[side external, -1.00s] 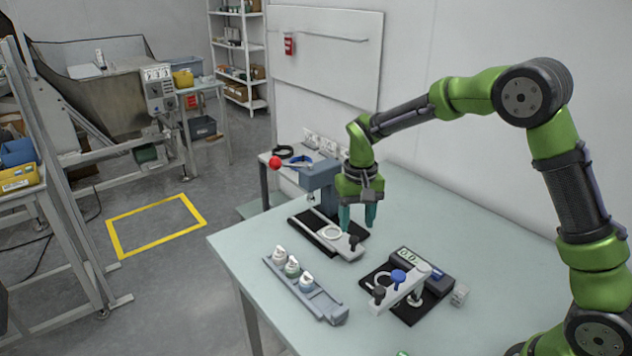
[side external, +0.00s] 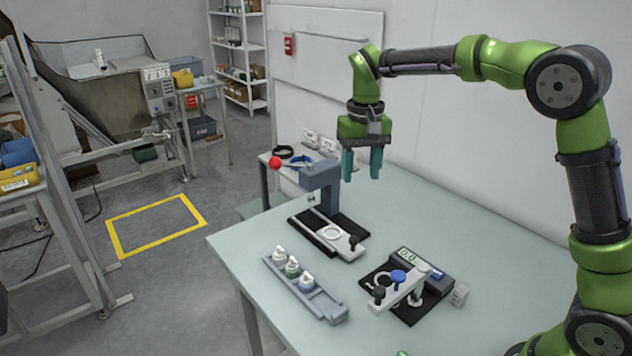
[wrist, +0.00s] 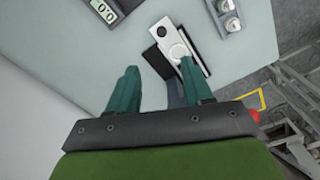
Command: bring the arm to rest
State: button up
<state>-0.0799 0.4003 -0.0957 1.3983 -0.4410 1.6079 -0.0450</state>
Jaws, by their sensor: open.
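My gripper (side external: 362,164) is open and empty, with teal fingers pointing down. It hangs in the air above the back part of the table (side external: 420,215), clear of everything. In the wrist view the two fingers (wrist: 158,90) are apart with nothing between them. The grey press (side external: 322,190) with a red ball knob (side external: 275,162) stands below and to the left of my gripper. Its white slide plate (side external: 345,243) with a ring lies on a black base and also shows in the wrist view (wrist: 165,32).
A grey rack (side external: 325,306) holds several white-topped bottles at the table's front left. A black device with a display (side external: 408,253), a blue knob (side external: 398,276) and a clamp arm stands to its right. A small grey block (side external: 460,294) lies beside it. The table's right rear is clear.

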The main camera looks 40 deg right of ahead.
jog(key=s+a+r+n+t+y, duration=0.1)
jog(key=s+t, duration=0.6)
jog(key=s, duration=1.4)
jog(key=shift+s+a+r+y, duration=0.4)
jog(key=shift+a+r+y, duration=0.1)
jog(key=shift+a+r, duration=0.4)
jog(key=shift+o, duration=0.2)
